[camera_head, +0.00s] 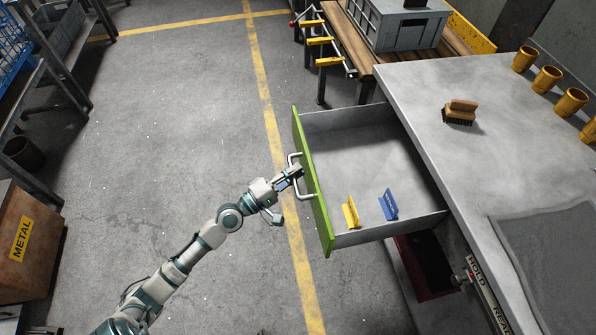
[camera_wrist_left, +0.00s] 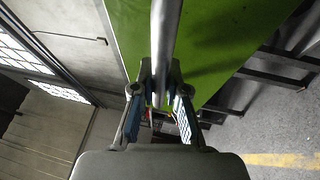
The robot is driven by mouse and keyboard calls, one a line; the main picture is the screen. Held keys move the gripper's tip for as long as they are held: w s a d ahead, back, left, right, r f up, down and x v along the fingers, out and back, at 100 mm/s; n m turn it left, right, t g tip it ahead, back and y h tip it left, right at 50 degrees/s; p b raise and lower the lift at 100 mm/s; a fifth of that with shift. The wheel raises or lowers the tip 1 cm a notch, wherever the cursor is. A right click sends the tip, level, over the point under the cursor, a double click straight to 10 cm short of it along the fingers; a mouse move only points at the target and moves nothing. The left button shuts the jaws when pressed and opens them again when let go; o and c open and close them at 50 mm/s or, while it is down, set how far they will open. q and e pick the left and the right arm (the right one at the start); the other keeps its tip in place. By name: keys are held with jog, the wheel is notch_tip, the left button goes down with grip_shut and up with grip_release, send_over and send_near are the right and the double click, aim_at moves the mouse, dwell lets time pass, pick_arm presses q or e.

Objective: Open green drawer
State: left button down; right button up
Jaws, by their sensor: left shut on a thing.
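The green drawer (camera_head: 312,185) stands pulled far out from the grey workbench, with its green front facing left. Its grey inside shows, with a yellow tag (camera_head: 351,212) and a blue tag (camera_head: 388,204) near the front end. My left gripper (camera_head: 294,174) is at the drawer's silver bar handle (camera_head: 301,190), shut on it. In the left wrist view the handle (camera_wrist_left: 164,45) runs between the fingers of the left gripper (camera_wrist_left: 160,95), and the green front (camera_wrist_left: 215,40) lies behind. My right gripper is in neither view.
The workbench top (camera_head: 440,90) bears a brush (camera_head: 459,112) and several yellow cups (camera_head: 547,79). A dark red open compartment (camera_head: 428,264) is below the drawer. A METAL box (camera_head: 25,240) stands at far left. The floor (camera_head: 190,130) left of the drawer is clear.

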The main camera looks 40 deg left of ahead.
pick_arm(q)
jog(key=shift+d+f, duration=0.1)
jog(key=shift+f, duration=0.3)
jog(key=c, duration=1.3)
grip_release()
jog(key=shift+o, duration=0.6)
jog(key=shift+w, duration=0.1)
jog(key=shift+r, duration=0.15)
jog(key=shift+s, duration=0.2)
jog(key=v, duration=1.1)
jog(key=shift+s+a, duration=0.3)
